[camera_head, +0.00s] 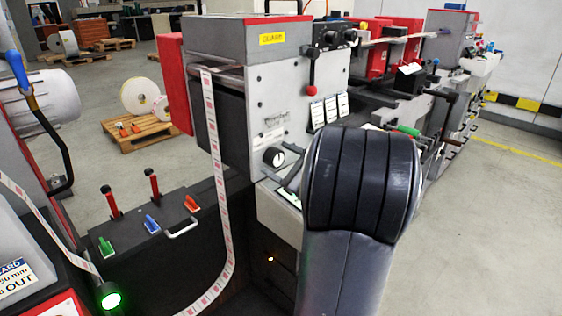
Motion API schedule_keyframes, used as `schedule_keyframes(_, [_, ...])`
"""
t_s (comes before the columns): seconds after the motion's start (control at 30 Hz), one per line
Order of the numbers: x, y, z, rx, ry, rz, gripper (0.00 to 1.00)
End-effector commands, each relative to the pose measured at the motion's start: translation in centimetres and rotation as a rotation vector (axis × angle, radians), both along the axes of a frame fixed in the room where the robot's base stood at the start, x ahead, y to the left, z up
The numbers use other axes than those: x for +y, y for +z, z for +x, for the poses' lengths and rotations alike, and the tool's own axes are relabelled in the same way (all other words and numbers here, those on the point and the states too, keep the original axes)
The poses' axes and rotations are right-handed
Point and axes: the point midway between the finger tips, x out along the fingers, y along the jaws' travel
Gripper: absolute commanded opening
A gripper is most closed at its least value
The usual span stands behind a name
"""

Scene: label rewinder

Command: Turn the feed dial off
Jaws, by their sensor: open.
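A round black dial (274,157) with a white pointer mark sits low on the light grey front panel (270,100) of the label machine. It is left of my dark grey and black arm link, which fills the middle right of the view. I cannot tell for sure that this is the feed dial, and its labels are too small to read. My gripper does not show; only the arm link is seen, and it hides part of the machine behind it.
A red-knobbed lever (311,88) stands out above the dial. A white label web (215,150) hangs in a loop left of the panel. A black cabinet (160,250) bears red, green and blue handles. Open floor (480,230) lies to the right.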

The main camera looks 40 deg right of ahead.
Motion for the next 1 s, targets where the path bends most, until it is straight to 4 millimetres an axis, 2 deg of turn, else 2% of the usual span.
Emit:
schedule_keyframes(0.13, [-0.1,0.0,-0.5,-0.001,-0.002,0.000,0.68])
schedule_keyframes(0.23, [-0.2,0.0,-1.7,0.001,-0.004,0.000,0.68])
schedule_keyframes(0.5, [-0.7,0.0,-6.7,0.000,-0.006,-0.001,0.68])
schedule_keyframes(0.7, [-0.8,0.0,-9.5,0.000,-0.004,-0.001,0.68])
schedule_keyframes(1.0, [-0.8,0.0,-10.8,0.000,0.000,0.001,0.68])
